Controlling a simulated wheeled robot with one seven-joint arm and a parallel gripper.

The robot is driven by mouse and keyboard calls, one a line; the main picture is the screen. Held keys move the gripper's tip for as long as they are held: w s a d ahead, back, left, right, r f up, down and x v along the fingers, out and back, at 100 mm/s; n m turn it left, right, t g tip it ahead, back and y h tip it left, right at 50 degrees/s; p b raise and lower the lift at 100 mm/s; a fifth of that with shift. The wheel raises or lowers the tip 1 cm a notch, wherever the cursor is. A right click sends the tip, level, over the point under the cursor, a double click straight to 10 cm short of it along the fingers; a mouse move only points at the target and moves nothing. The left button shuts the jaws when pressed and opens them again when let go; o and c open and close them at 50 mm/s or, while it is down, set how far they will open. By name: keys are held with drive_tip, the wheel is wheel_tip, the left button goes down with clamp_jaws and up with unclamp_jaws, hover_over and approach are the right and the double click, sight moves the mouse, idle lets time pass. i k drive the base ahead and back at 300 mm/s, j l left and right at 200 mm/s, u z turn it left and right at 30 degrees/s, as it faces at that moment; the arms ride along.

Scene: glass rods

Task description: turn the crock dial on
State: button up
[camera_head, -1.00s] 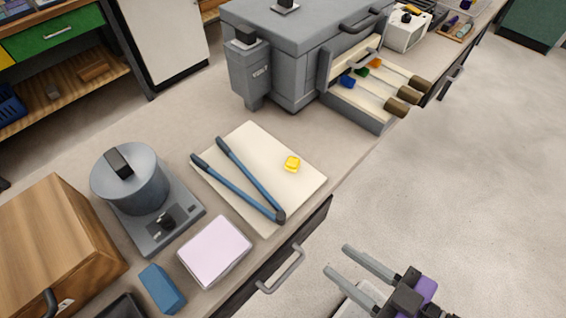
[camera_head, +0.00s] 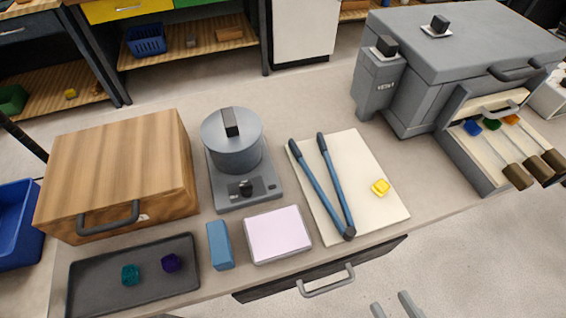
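The crock (camera_head: 234,142) is a grey lidded pot on a flat grey base (camera_head: 262,196), left of the middle of the counter. Its lid has a black block handle. A small black dial (camera_head: 246,187) sits on the front of the base; its setting is too small to read. My gripper (camera_head: 390,308) shows only as two grey fingertips at the bottom edge, apart from each other with nothing seen between them. It is in front of the counter, right of and well away from the dial.
A cream board (camera_head: 385,212) holds blue-handled tongs (camera_head: 318,184) and a yellow piece (camera_head: 380,187). A pink block (camera_head: 278,234) and blue block (camera_head: 220,245) stand before the crock. A wooden box (camera_head: 120,165), dark tray (camera_head: 100,290) and grey furnace (camera_head: 430,75) flank them.

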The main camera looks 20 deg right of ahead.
sight(246, 189)
drive_tip(key=k+l, duration=0.55)
drive_tip(key=k, duration=0.25)
drive_tip(key=l+u, duration=0.05)
